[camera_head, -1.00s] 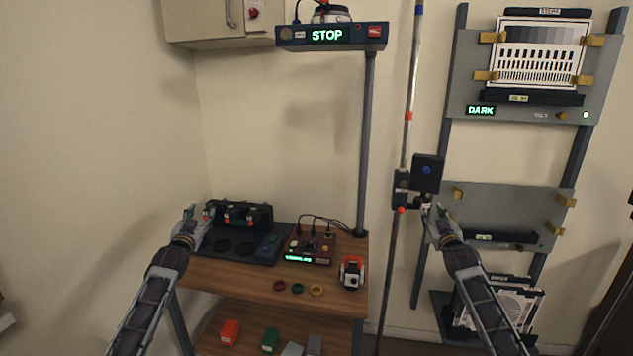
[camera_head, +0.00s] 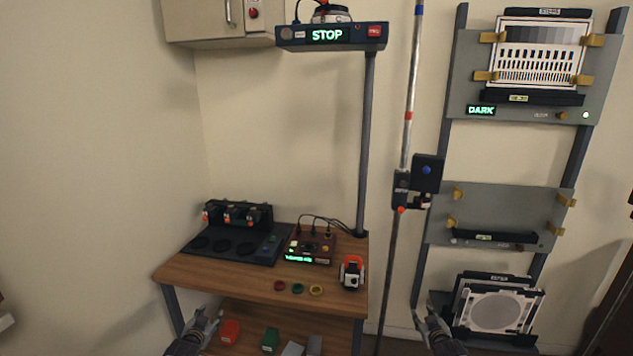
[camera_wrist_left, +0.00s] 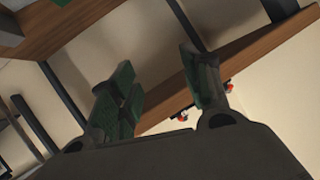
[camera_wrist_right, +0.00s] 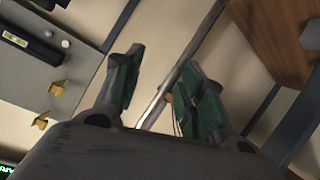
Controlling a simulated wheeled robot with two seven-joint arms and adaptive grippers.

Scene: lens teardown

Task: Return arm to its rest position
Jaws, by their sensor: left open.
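My left gripper (camera_head: 204,318) is low in the head view, in front of the bench's lower left side. Its jaws stand apart and empty in the left wrist view (camera_wrist_left: 165,85). My right gripper (camera_head: 428,314) is low in the head view, left of the rack's lower panels. In the right wrist view (camera_wrist_right: 158,80) its fingers stand apart with nothing seen between them; the pole shows behind them. Most of both arms is out of the head view.
The wooden bench (camera_head: 200,270) carries a black station (camera_head: 235,245), a control box (camera_head: 310,248), coloured rings (camera_head: 297,288) and a small orange-white device (camera_head: 352,272). Coloured blocks (camera_head: 230,331) lie on its lower shelf. A pole with a clamp (camera_head: 403,190) stands before the rack (camera_head: 500,205).

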